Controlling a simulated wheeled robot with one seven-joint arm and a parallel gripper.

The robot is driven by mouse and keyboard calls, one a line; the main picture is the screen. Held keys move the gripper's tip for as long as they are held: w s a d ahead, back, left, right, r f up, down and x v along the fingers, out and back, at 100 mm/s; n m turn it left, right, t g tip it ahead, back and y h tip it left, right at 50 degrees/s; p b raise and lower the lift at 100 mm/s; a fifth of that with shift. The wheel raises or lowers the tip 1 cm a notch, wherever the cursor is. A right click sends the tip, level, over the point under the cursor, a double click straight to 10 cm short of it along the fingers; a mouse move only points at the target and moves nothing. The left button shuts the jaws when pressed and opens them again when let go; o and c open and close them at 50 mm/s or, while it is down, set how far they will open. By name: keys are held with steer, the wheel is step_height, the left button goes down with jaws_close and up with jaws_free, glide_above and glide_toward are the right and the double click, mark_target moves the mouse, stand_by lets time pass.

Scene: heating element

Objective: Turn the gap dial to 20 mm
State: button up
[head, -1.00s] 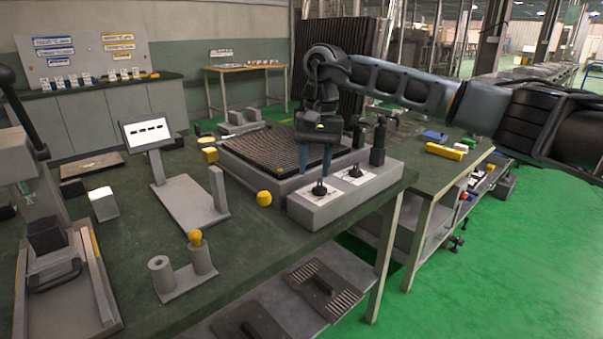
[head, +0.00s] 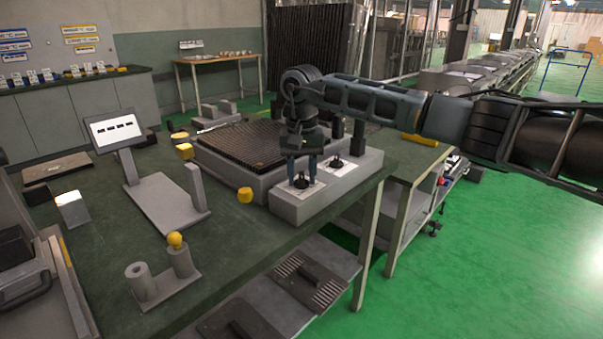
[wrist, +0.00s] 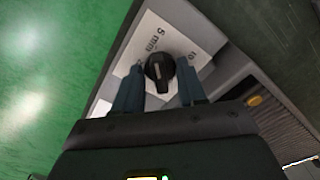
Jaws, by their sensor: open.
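A grey control box (head: 290,205) sits at the table's front edge with two black dials on white scale plates. My gripper (head: 300,180) is open, pointing down at the left dial (head: 301,183). In the wrist view its two blue-grey fingers stand on either side of a black dial (wrist: 159,67) with a pale pointer mark. I cannot tell whether the fingers touch the dial. The right dial (head: 337,162) is free.
A black ribbed plate (head: 240,150) on a grey base lies behind the box. A yellow knob (head: 245,195) is to its left. A display on a stand (head: 114,130) and a two-post fixture (head: 160,275) stand farther left. Open green floor lies to the right.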

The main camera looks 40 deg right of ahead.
jaws_close()
stand_by(0.3)
